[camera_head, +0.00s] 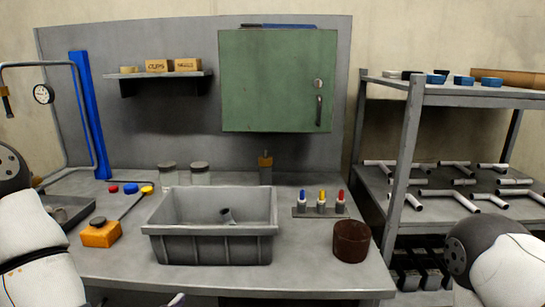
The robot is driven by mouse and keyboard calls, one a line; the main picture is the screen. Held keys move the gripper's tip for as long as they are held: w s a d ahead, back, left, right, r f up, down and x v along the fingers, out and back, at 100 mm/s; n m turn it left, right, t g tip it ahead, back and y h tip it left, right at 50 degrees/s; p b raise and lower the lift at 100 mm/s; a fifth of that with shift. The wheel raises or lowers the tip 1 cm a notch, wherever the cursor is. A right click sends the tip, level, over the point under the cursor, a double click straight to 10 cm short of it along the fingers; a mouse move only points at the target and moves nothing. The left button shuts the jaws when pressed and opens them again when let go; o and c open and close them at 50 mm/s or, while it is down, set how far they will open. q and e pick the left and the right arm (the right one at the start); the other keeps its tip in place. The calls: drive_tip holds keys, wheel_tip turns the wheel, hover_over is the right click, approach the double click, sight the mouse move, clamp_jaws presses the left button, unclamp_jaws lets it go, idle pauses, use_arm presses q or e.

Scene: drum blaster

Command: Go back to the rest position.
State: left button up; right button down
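My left arm (38,250) shows at the left edge as white and dark links, near the bench's left end. My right arm (492,262) shows at the lower right, in front of the shelving rack. Neither gripper can be made out, so their fingers are hidden from me. A small pale piece (177,299) shows at the bottom edge in front of the bench; I cannot tell what it is. A grey bin (211,250) stands on the workbench (310,265) with a small dark grey part (227,215) inside it.
An orange box (101,235) with a dark knob sits left of the bin. A dark red cup (351,241) and a holder with blue, yellow and red-tipped items (321,211) are to the right. A green cabinet (270,85) hangs behind. The rack (408,150) holds white pipes.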

use_arm(q)
drive_tip(key=s+a+f+g, duration=0.2)
drive_tip(key=s+f+g, duration=0.2)
drive_tip(key=s+f, duration=0.4)
drive_tip(key=s+a+f+g, duration=0.2)
drive_tip(key=s+f+g, duration=0.3)
drive_tip(key=f, duration=0.4)
drive_tip(key=s+a+f+n+g, duration=0.1)
drive_tip(key=s+a+f+g, duration=0.1)
drive_tip(key=s, duration=0.5)
drive_tip(key=s+a+f+n+g+y, duration=0.1)
drive_tip(key=s+a+f+g, duration=0.2)
drive_tip(key=s, duration=0.5)
drive_tip(key=shift+s+a+n+g+y, duration=0.2)
drive_tip(key=shift+a+n+g+y, duration=0.15)
drive_tip(key=shift+a, duration=0.45)
